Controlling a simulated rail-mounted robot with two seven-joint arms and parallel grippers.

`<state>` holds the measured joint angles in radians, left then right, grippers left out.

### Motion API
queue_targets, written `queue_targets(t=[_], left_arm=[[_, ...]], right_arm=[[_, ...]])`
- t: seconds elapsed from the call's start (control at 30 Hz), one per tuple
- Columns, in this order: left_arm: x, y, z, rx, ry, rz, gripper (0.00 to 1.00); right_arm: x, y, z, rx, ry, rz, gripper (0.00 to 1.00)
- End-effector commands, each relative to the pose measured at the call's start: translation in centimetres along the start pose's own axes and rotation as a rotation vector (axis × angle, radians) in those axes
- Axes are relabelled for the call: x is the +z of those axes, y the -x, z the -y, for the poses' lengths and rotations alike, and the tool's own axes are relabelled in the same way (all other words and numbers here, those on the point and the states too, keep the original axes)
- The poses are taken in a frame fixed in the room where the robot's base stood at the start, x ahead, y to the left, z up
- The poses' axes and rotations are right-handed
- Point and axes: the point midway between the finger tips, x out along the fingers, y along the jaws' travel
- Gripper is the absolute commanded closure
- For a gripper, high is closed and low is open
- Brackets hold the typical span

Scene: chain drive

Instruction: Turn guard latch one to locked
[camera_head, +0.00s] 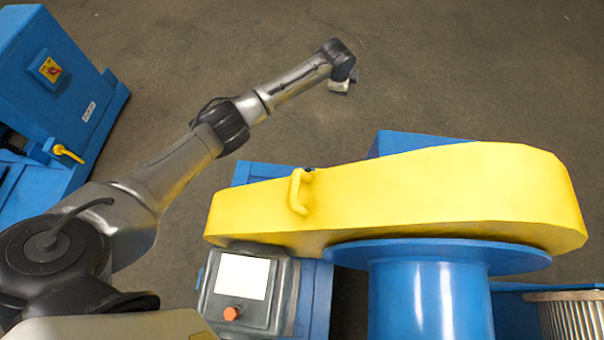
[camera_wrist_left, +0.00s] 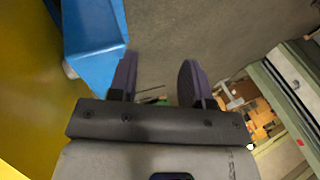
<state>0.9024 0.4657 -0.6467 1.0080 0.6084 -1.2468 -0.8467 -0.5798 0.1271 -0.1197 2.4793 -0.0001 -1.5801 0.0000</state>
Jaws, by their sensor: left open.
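The yellow chain guard (camera_head: 430,200) covers the drive, with a curved yellow handle (camera_head: 299,192) on its left part. A small dark spot (camera_head: 310,169) shows beside the handle's top; I cannot tell if it is a latch. No guard latch can be clearly made out. My left gripper (camera_head: 341,86) is beyond the guard's far side, small and partly hidden by its wrist. In the left wrist view its two dark fingers (camera_wrist_left: 157,78) are apart and empty. Yellow surface, likely the guard (camera_wrist_left: 28,80), is at the left there. My right gripper is not in view.
A blue block (camera_wrist_left: 92,38) is close to the left finger. A grey control box (camera_head: 243,288) with an orange button sits in front of the guard, next to a blue drum (camera_head: 430,300). A blue machine (camera_head: 50,90) stands at the left. The floor beyond the guard is clear.

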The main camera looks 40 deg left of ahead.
Motion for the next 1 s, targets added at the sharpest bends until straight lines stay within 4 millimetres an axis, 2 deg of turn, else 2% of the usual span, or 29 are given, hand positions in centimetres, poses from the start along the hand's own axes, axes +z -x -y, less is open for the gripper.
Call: queue_targets(t=[0.03, 0.1, 0.2, 0.3, 0.37, 0.47, 0.5, 0.6, 0.67, 0.7, 0.8, 0.9, 1.0], left_arm=[[-0.7, 0.0, 2.0, -0.144, -0.099, 0.064, 0.55], [-1.8, 0.2, 4.5, -0.343, -0.243, 0.126, 0.55], [-4.3, 1.1, 7.2, -0.61, -0.476, 0.161, 0.55], [-7.8, 1.8, 7.9, -0.831, -0.747, 0.135, 0.55], [-9.9, 1.6, 7.1, -0.928, -0.928, 0.092, 0.55], [-13.1, 0.3, 3.7, -1.014, -1.253, -0.025, 0.55], [-14.0, -0.5, 1.9, -1.019, -1.384, -0.082, 0.55], [-14.9, -2.9, -3.2, -0.962, -1.699, -0.238, 0.55], [-14.6, -4.4, -6.3, -0.879, -1.872, -0.331, 0.55], [-13.9, -5.4, -8.2, -0.805, -1.979, -0.389, 0.55], [-11.3, -7.4, -12.3, -0.566, -2.204, -0.513, 0.55], [-7.8, -8.5, -15.0, -0.277, -2.353, -0.593, 0.55], [-4.0, -8.8, -16.6, 0.032, -2.429, -0.628, 0.55]], right_arm=[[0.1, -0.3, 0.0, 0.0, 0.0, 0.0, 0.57], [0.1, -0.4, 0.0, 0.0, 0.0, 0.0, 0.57], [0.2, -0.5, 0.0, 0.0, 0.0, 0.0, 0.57], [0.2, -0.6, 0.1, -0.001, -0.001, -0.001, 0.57], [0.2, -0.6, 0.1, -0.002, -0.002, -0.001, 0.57], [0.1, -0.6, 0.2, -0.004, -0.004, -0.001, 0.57], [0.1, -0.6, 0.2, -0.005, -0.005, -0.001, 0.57], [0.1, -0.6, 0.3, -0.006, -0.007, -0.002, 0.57], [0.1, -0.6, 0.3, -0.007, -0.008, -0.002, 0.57], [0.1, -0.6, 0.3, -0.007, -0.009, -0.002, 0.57], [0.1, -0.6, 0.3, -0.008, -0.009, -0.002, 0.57], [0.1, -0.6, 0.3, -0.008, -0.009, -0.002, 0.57], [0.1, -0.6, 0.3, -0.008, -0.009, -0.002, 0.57]])
